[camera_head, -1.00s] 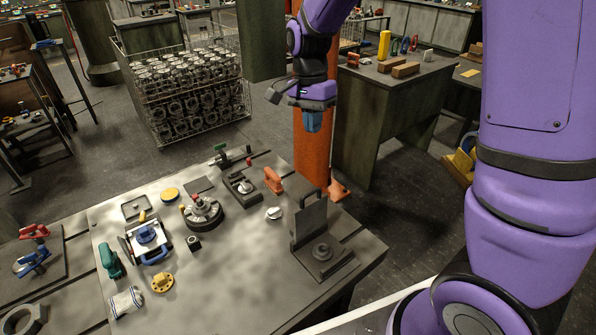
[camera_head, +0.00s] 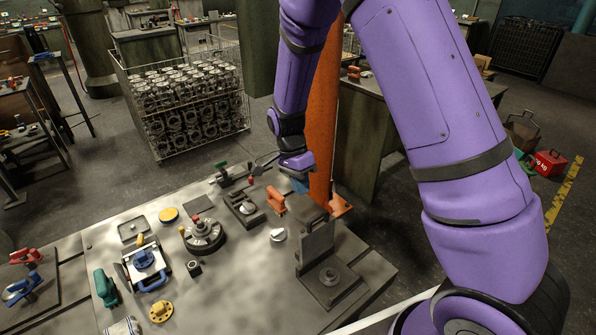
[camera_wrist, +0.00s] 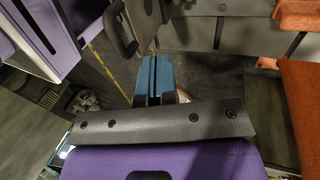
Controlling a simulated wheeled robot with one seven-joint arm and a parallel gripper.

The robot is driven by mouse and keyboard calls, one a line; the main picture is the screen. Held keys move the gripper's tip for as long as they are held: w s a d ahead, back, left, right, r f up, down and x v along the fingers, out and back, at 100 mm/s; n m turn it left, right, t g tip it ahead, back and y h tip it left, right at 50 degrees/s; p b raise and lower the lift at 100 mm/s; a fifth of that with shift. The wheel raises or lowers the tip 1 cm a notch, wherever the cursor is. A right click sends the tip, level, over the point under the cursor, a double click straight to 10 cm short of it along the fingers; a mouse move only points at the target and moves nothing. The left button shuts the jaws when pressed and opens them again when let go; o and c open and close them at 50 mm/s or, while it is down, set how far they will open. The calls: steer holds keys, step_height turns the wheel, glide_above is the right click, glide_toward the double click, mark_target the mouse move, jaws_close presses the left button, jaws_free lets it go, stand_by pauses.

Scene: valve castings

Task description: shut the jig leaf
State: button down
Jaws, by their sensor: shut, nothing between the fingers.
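The jig (camera_head: 332,288) sits on the right end of the bench, with a round boss on its base. Its leaf (camera_head: 317,251) is a flat grey plate standing upright at the back of the base, so the jig is open. My gripper (camera_head: 300,186) has blue fingers and is just behind and above the leaf's top edge. The fingers (camera_wrist: 152,78) are together and empty in the wrist view. A dark looped handle (camera_wrist: 122,28), seemingly the leaf's, shows up and left of the fingertips there. I cannot tell whether the fingers touch the leaf.
An orange-handled clamp (camera_head: 276,202) and a pale round part (camera_head: 278,235) lie left of the jig. An orange post (camera_head: 324,120) stands behind the bench edge. A round indexing fixture (camera_head: 203,235) is further left. The bench's front middle is clear.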

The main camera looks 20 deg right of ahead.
steer(key=shift+s+d+f, duration=0.25)
steer(key=shift+s+f, duration=0.25)
steer(key=shift+s, duration=0.25)
steer(key=shift+s+d+f, duration=0.25)
steer(key=shift+s+f, duration=0.3)
steer(key=shift+s, duration=0.25)
steer(key=shift+s+d+f, duration=0.25)
steer(key=shift+s+f, duration=0.25)
steer(key=shift+s, duration=0.25)
